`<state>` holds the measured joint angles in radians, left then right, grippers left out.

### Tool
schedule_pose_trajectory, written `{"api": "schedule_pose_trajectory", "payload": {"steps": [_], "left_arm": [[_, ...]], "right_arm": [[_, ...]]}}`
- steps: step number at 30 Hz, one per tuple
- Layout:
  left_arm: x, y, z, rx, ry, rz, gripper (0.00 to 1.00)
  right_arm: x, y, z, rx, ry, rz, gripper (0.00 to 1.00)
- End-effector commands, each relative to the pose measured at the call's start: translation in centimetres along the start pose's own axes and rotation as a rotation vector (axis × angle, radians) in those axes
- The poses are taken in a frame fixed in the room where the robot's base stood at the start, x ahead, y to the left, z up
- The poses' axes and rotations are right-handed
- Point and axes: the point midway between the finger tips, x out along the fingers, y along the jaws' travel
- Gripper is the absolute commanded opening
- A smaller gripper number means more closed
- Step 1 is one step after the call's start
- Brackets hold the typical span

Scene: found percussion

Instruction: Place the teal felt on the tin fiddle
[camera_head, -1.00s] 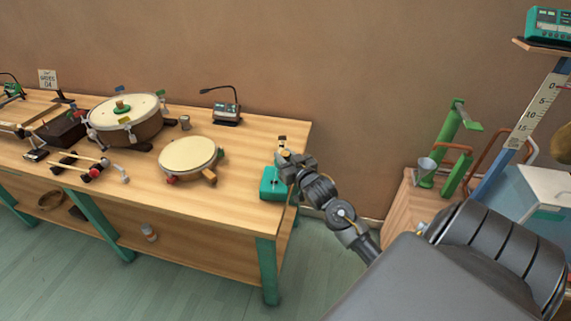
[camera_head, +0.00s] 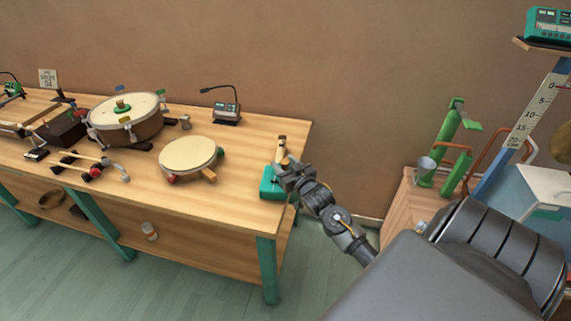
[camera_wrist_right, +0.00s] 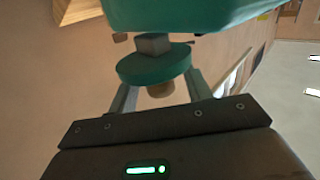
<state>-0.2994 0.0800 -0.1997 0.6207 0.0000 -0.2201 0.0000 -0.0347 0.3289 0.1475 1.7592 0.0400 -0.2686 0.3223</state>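A teal tin box with an upright tan neck, which looks like the tin fiddle (camera_head: 270,186), stands at the right end of the workbench. In the right wrist view its teal body (camera_wrist_right: 190,14) fills the top. The teal felt, a round disc (camera_wrist_right: 140,66) with a tan knob, is just in front of the tin beside a grey block. My right gripper (camera_head: 283,166) is beside the tin. Its fingers (camera_wrist_right: 162,92) stand apart on both sides of the knob, with gaps visible; the disc partly hides their tips. Contact between disc and tin is unclear. My left gripper is not in view.
The workbench (camera_head: 235,170) holds a flat pale drum (camera_head: 188,154), a larger drum (camera_head: 125,125) with a green disc (camera_head: 122,106) on top, and a microphone unit (camera_head: 226,110). Bare bench top lies between the flat drum and the tin. A cabinet with green pipes (camera_head: 445,135) stands right.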

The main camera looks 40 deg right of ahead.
Motion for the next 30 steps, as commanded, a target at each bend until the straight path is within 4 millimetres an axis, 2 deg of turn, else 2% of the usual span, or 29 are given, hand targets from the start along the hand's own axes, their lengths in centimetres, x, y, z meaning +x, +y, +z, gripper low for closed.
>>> {"api": "schedule_pose_trajectory", "payload": {"steps": [8,11,24,30], "left_arm": [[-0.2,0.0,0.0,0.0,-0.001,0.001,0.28],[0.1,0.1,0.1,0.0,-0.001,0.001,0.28],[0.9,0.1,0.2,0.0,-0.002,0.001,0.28],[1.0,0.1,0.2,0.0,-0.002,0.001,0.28]], "right_arm": [[-0.1,0.0,-0.4,-0.001,0.0,0.0,0.49],[-1.4,0.0,-0.1,0.0,-0.002,0.0,0.49],[-10.1,0.0,-0.1,0.0,-0.002,0.0,0.49],[-11.8,0.1,-0.2,0.0,-0.001,0.001,0.49]]}}
